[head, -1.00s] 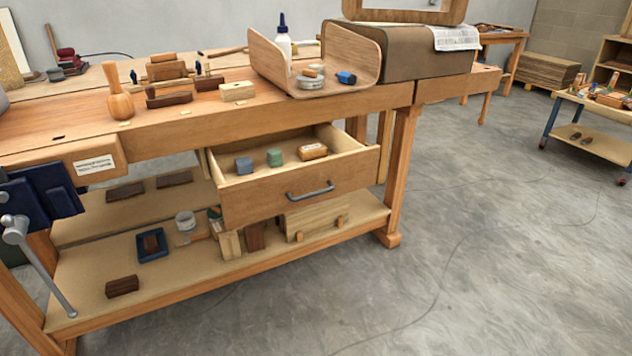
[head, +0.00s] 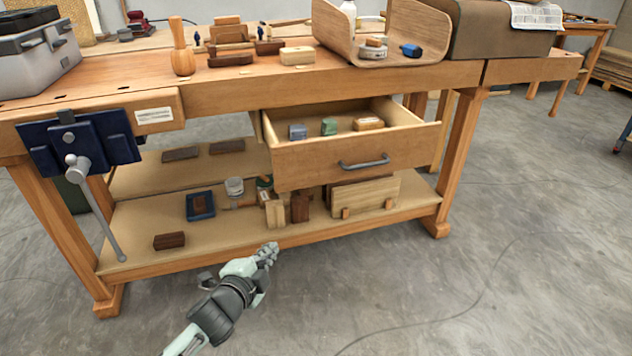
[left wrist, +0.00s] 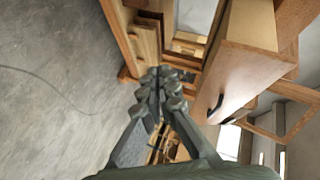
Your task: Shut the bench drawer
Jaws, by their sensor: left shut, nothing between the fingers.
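The bench drawer (head: 310,164) stands pulled out under the benchtop, with a dark bar handle (head: 364,162) on its front. Inside it lie a blue block, a green block and a wooden-looking block. My left gripper (head: 268,250) is shut and empty, low in front of the bench, below and left of the drawer front and apart from it. In the left wrist view the shut fingers (left wrist: 160,82) point toward the bench, with the drawer front (left wrist: 240,75) and its handle (left wrist: 215,105) to their right. My right gripper is not in view.
The lower shelf (head: 150,225) holds blocks, a blue tray (head: 200,205) and boards. A blue vise (head: 80,145) with a hanging lever juts out at the left. The benchtop (head: 240,78) carries tools and a bent wooden piece (head: 430,30). The floor in front is clear.

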